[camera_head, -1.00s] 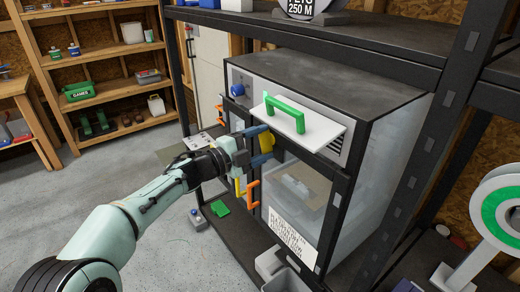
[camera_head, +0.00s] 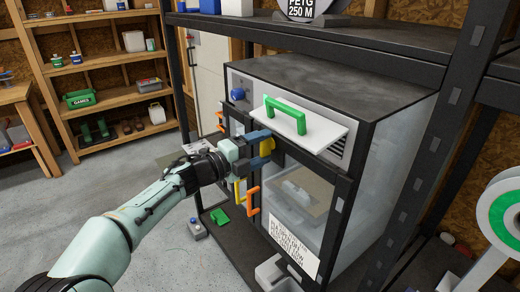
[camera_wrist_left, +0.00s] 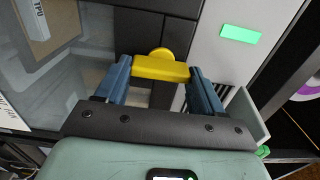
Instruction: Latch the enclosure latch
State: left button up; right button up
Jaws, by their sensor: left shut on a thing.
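The enclosure latch (camera_head: 267,147) is a small yellow bar on a round yellow hub, on the dark front frame of the printer enclosure (camera_head: 335,82). My left gripper (camera_head: 264,146) has its two blue fingers on either side of this bar. In the left wrist view the yellow latch (camera_wrist_left: 160,68) spans between the fingertips of the left gripper (camera_wrist_left: 161,75), which is shut on it. The dark door frame lies behind it. My fingers partly hide the latch in the head view. My right gripper is not in view.
A white flap with a green handle (camera_head: 287,114) juts out just above the latch. Orange (camera_head: 252,201) and yellow (camera_head: 239,191) door handles are below my gripper. A black rack post (camera_head: 440,125) stands right of the enclosure. Open floor lies left.

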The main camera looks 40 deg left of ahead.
pick_arm(q)
jog(key=o, duration=1)
jog(key=shift+o, duration=0.2)
jog(key=v, duration=1.3)
jog(key=shift+s, duration=0.15)
